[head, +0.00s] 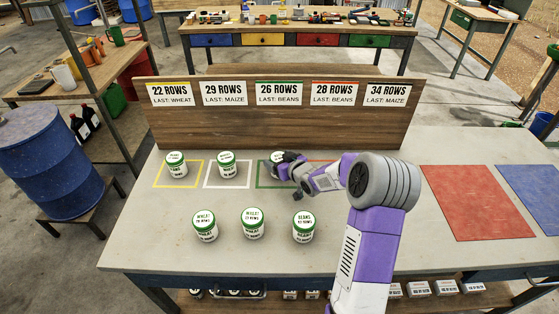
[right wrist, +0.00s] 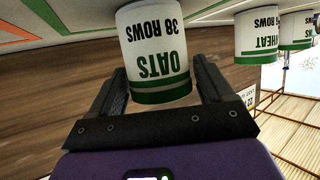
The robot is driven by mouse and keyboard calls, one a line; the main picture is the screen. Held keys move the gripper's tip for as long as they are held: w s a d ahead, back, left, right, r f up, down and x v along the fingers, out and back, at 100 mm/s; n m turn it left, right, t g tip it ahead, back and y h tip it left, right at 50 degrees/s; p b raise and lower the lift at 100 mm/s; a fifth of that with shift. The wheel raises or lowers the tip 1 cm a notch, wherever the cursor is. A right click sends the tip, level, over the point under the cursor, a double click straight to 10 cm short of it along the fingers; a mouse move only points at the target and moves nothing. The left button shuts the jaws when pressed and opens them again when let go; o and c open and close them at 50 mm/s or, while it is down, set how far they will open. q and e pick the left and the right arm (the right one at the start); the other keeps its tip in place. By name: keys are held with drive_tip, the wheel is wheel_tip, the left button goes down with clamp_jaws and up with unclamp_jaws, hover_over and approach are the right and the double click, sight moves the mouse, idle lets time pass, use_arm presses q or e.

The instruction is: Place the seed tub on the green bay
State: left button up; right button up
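In the head view the tub (head: 277,157) is upright within the green-outlined bay (head: 262,187), partly hidden by my right gripper (head: 289,160). Its base is hidden, so contact with the table is unclear. My left gripper is not in view.
Tubs stand in the yellow bay (head: 159,186) and the white bay (head: 207,187). Three more tubs (head: 253,224) stand in front. An upright sign board (head: 280,123) closes off the back. My right arm covers much of the red-orange bay. Red (head: 477,203) and blue mats lie at right.

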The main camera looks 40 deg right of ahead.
drive_tip(key=shift+o, duration=1.1)
drive_tip(key=shift+r, duration=0.2)
drive_tip(key=shift+s+r, duration=0.2)
drive_tip(key=shift+s, duration=0.05)
drive_tip(key=d+p+v, duration=0.1)
drive_tip(key=p+v, duration=0.1)
drive_tip(key=v, duration=0.9)
drive_tip(key=shift+s+a+p, duration=0.3)
drive_tip(key=shift+a+p, duration=0.05)
drive_tip(key=shift+a, duration=0.15)
